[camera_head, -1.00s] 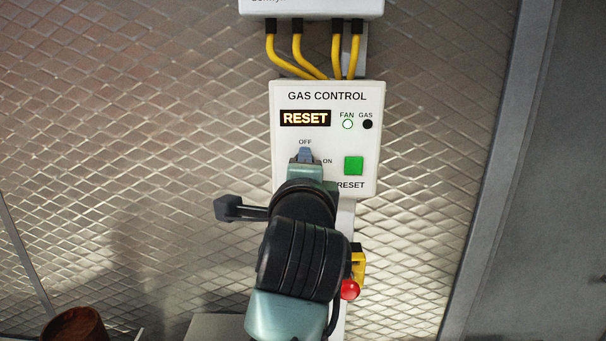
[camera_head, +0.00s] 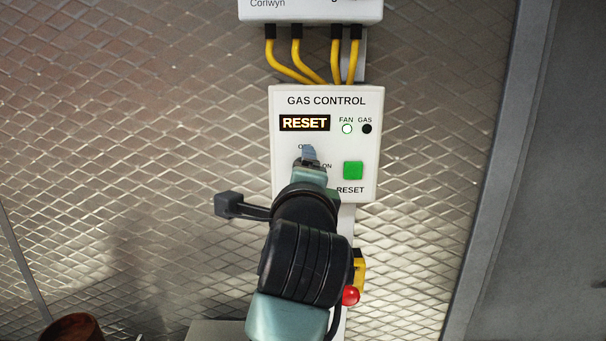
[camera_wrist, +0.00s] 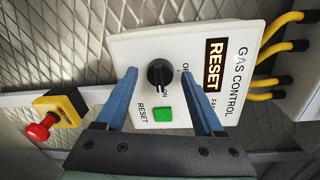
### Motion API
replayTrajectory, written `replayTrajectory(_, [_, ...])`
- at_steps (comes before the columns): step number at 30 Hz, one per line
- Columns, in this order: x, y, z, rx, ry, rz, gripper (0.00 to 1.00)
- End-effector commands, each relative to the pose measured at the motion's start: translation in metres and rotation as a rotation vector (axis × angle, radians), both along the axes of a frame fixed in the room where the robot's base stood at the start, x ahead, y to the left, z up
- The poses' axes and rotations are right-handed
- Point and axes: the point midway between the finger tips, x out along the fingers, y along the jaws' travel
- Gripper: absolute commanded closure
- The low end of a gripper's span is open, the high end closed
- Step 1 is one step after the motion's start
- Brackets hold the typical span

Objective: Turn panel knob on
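The panel knob (camera_wrist: 160,74) is a round black knob with a pale mark, seen in the wrist view between the OFF and ON labels; its exact setting is hard to read. It sits on the white GAS CONTROL panel (camera_head: 345,185). My gripper (camera_wrist: 159,72) is open, its blue fingers on either side of the knob, with visible gaps. I cannot tell whether a fingertip touches it. In the head view my gripper (camera_head: 309,153) covers the knob and part of the OFF label. The display (camera_head: 305,123) reads RESET; the FAN light (camera_head: 347,129) is lit and the GAS light (camera_head: 367,129) is dark.
A green RESET button (camera_head: 353,170) is right of my gripper. A red emergency button on a yellow box (camera_wrist: 60,105) is below the panel. Yellow cables (camera_head: 337,62) run above it to another white box (camera_head: 310,10). The metal wall around is clear.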

Motion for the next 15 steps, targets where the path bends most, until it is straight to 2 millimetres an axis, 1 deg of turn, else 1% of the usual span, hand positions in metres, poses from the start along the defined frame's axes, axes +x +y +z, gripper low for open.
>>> replayTrajectory(10, [-0.002,0.000,0.000,-0.002,-0.002,0.000,0.27])
replayTrajectory(13, [-0.009,0.000,0.000,-0.002,-0.003,0.000,0.27])
replayTrajectory(15, [-0.018,0.000,-0.001,-0.002,-0.004,0.000,0.27])
